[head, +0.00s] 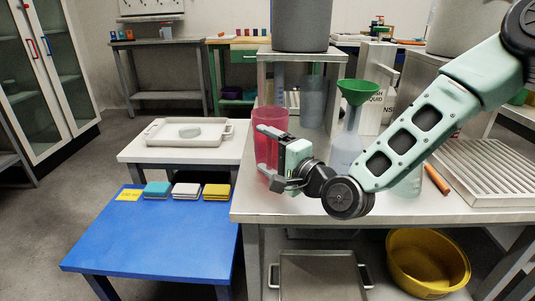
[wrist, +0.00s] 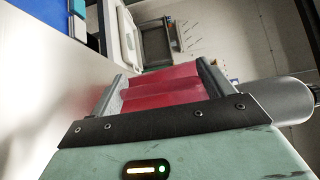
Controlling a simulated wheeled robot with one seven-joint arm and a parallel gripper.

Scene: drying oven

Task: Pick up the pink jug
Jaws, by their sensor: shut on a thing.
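The pink jug (head: 272,122) is a translucent pink vessel near the left edge of the metal table (head: 300,207). It looks upright, and my gripper and wrist cover part of its lower side. My gripper (head: 262,150) is at the jug's side, with its fingers closed around it. In the wrist view the pink jug (wrist: 160,88) fills the gap between the two fingers of my gripper (wrist: 160,82). I cannot tell whether the jug's base touches the table.
A bottle with a green funnel (head: 357,92) stands right of the jug. A metal stand (head: 300,57) with a grey pot (head: 301,25) is behind. A white tray (head: 165,142) and a blue table (head: 140,235) are to the left. A metal rack (head: 485,170) lies at right.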

